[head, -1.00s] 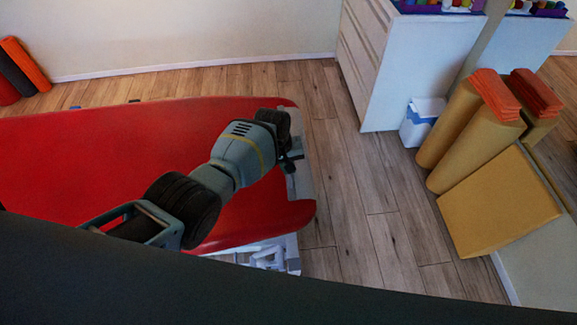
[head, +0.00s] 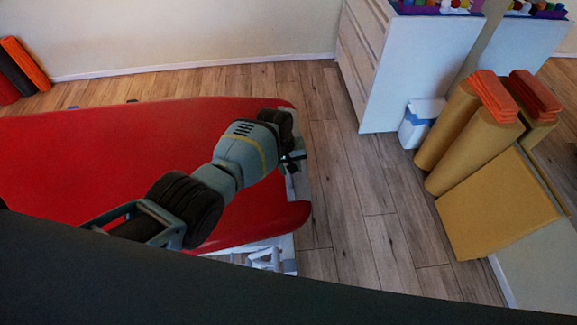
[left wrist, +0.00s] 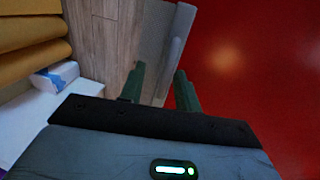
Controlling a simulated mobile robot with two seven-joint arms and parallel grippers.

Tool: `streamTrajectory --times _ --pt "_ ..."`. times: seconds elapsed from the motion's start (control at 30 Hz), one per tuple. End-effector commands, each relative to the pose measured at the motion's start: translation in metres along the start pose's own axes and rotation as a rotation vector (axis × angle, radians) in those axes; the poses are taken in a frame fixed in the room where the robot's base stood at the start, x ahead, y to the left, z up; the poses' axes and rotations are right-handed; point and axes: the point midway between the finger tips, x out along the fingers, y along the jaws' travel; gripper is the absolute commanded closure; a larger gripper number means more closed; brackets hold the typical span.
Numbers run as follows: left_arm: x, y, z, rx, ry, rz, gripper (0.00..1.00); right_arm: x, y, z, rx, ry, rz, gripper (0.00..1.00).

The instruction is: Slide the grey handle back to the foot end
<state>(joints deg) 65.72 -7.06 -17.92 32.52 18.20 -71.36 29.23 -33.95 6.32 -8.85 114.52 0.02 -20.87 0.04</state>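The red treatment table (head: 90,150) stretches from the left of the head view, with its end at centre right. My left arm reaches over it, and my left gripper (head: 293,158) is at that end, its fingers small and partly hidden in this view. In the left wrist view, my left gripper (left wrist: 159,72) has its two green fingers apart. A light grey bar, seemingly the grey handle (left wrist: 178,45), runs along the red edge and down between the fingertips, nearer the right finger. I cannot tell whether it touches. My right gripper is not in view.
A white cabinet (head: 405,70) and a small white-and-blue box (head: 420,122) stand beyond the table end. Yellow bolsters (head: 470,150) and a yellow wedge (head: 495,205) lean at the right. Bare wooden floor (head: 365,210) lies between. Rolled mats (head: 25,65) stand far left.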

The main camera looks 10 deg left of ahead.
Motion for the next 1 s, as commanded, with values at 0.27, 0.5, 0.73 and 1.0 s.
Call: streamTrajectory --times 0.27,0.5,0.73,1.0 --pt "-0.002 -0.002 0.000 -0.001 -0.001 -0.005 0.67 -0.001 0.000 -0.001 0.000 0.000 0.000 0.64" --pt "-0.036 0.000 -0.003 0.001 0.007 -0.002 0.67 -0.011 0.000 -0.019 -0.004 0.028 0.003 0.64" --pt "-0.069 0.001 -0.002 0.001 0.006 -0.001 0.67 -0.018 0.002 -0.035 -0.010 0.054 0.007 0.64" --pt "-0.079 -0.001 -0.001 0.000 0.000 -0.003 0.67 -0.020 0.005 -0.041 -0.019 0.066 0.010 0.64"
